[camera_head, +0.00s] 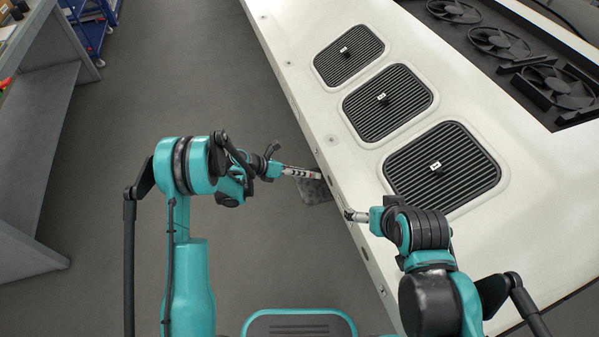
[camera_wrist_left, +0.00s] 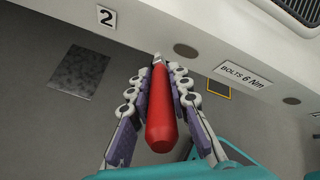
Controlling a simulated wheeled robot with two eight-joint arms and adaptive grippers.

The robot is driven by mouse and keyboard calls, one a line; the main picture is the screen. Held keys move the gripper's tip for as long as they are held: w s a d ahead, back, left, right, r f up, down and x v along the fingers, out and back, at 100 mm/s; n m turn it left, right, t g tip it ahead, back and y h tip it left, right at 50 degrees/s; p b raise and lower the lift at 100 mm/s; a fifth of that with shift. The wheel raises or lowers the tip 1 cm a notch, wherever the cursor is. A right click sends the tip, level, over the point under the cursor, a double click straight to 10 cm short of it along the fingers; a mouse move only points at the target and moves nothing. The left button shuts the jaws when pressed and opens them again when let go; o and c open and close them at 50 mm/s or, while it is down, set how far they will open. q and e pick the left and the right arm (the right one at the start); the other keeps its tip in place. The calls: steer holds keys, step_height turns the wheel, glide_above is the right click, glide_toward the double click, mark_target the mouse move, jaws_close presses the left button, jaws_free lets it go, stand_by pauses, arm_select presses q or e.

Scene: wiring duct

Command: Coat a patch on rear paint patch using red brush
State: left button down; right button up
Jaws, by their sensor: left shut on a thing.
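My left gripper (camera_head: 297,172) is beside the near-left edge of the white duct unit in the head view. In the left wrist view its two jaws (camera_wrist_left: 158,105) are closed around the red brush (camera_wrist_left: 162,110), whose rounded handle end faces the camera. The bristles are hidden or too small to make out. A mottled grey patch (camera_wrist_left: 78,72) lies left of the brush, below a "2" label; the brush is apart from it in this view.
The white unit (camera_head: 290,40) has several black louvred grilles and fans on top. A "BOLTS 6 Nm" label (camera_wrist_left: 246,75) and a small yellow-framed dark square (camera_wrist_left: 219,89) are right of the brush. A grey bench (camera_head: 35,150) stands far left. Floor between is clear.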

arm_select(q)
steer(key=shift+w+d, duration=0.25)
steer(key=shift+d, duration=0.45)
steer(key=shift+s+d, duration=1.2)
steer(key=shift+s, duration=2.6)
steer(key=shift+w+a+r, duration=0.2)
steer(key=shift+w+a, duration=0.25)
steer(key=shift+w, duration=0.8)
steer(key=shift+w+a+r, duration=0.2)
steer(key=shift+w+a, duration=0.2)
steer(key=shift+w, duration=0.9)
steer(key=shift+w+a+r, duration=0.2)
steer(key=shift+w+a, duration=0.25)
steer(key=shift+w, duration=0.8)
steer(key=shift+d+r, duration=0.1)
steer(key=shift+r, duration=0.45)
steer(key=s+d, duration=0.2)
steer(key=s, duration=0.5)
steer(key=shift+s+d, duration=0.15)
steer(key=shift+s, duration=0.15)
steer(key=s+a, duration=0.2)
steer(key=a, duration=0.3)
steer(key=shift+a, duration=0.35)
